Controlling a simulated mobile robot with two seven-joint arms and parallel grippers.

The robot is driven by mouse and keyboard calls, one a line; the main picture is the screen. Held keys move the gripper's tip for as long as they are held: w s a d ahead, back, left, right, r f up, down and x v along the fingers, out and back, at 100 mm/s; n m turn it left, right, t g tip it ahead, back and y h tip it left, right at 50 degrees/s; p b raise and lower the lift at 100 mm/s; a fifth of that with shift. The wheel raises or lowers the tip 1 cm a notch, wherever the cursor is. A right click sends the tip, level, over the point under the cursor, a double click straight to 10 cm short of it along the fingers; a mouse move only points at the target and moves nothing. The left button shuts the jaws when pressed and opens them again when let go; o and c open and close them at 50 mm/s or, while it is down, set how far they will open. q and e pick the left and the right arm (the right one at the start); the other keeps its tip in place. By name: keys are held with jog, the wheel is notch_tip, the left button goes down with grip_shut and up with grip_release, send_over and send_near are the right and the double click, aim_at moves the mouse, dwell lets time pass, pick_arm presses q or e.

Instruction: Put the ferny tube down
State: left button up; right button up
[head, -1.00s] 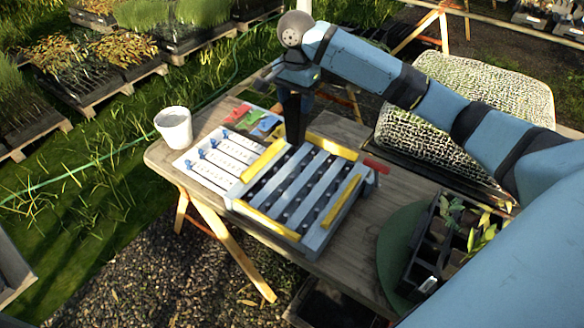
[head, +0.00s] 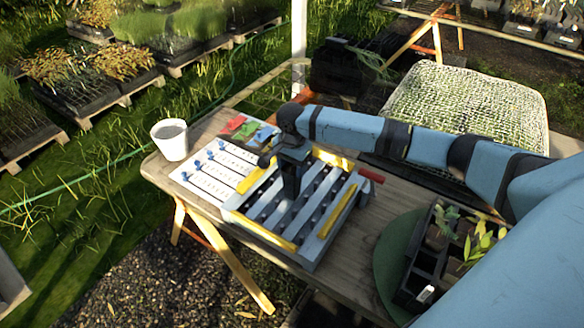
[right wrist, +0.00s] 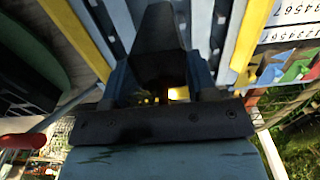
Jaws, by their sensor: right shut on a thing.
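My right gripper (head: 291,166) is shut on a dark tapered tube (head: 291,186), taken to be the ferny tube. The tube points down at the slatted grey rack (head: 318,262) with yellow bars. In the right wrist view the dark tube (right wrist: 158,45) sits between the fingers, over the rack's slats. Its leaves are mostly hidden; only small yellowish specks show near the gripper. I cannot tell whether its lower end touches the rack or is in a gap. My left gripper is not in view.
A white board (head: 212,170) with numbered scales and blue sliders lies left of the rack. A black crate (head: 408,285) of seedlings stands on a green round plate (head: 388,250) at right.

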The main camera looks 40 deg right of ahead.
jog(key=shift+f, duration=0.5)
jog(key=o, duration=1.3)
jog(key=shift+f, duration=0.1)
jog(key=shift+c, duration=0.2)
